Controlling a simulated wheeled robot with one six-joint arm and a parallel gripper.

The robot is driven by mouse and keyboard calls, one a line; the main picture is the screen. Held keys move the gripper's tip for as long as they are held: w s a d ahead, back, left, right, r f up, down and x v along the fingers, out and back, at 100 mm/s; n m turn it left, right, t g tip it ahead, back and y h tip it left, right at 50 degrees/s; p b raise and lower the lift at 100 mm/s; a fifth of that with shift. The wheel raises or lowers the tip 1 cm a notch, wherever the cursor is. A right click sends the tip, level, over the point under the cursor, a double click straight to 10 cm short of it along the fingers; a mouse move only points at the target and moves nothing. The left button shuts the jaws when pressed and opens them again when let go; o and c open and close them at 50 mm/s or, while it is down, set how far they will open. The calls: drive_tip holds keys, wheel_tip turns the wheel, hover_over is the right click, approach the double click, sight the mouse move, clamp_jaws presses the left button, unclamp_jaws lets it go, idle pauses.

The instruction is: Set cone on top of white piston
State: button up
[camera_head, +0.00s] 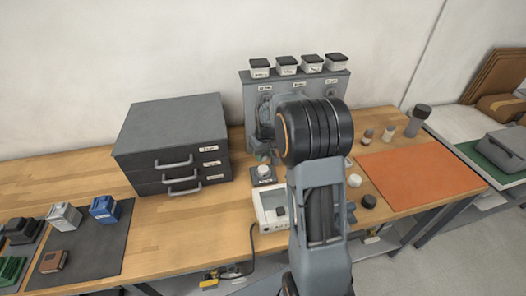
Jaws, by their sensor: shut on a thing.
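My arm fills the middle of the view, and its black round joint covers much of what is behind it. My gripper (264,135) shows only in part, left of that joint, pointing down in front of the grey cabinet. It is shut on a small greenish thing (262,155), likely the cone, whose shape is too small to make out. Just below is a white round-topped part (263,170) on a dark square base, likely the white piston. The held thing appears above it; I cannot tell whether they touch. Another small white round part (354,180) lies right of my arm.
A dark drawer unit (170,145) stands left, and a grey cabinet (248,95) with several lidded boxes behind. A white device (270,212) sits at the front. An orange mat (420,170), dark round parts and small bottles are at right.

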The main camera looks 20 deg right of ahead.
drive_tip(key=shift+f+b, duration=1.3)
drive_tip(key=shift+f, duration=0.8)
drive_tip(key=shift+s+f+b, duration=0.1)
drive_tip(key=shift+f+b, duration=0.55)
drive_tip(key=shift+b, duration=0.1)
idle(1.0)
idle(0.3)
drive_tip(key=o, duration=1.5)
drive_tip(key=shift+r+p, duration=2.45)
drive_tip(key=shift+r, duration=1.1)
drive_tip(key=shift+f, duration=0.1)
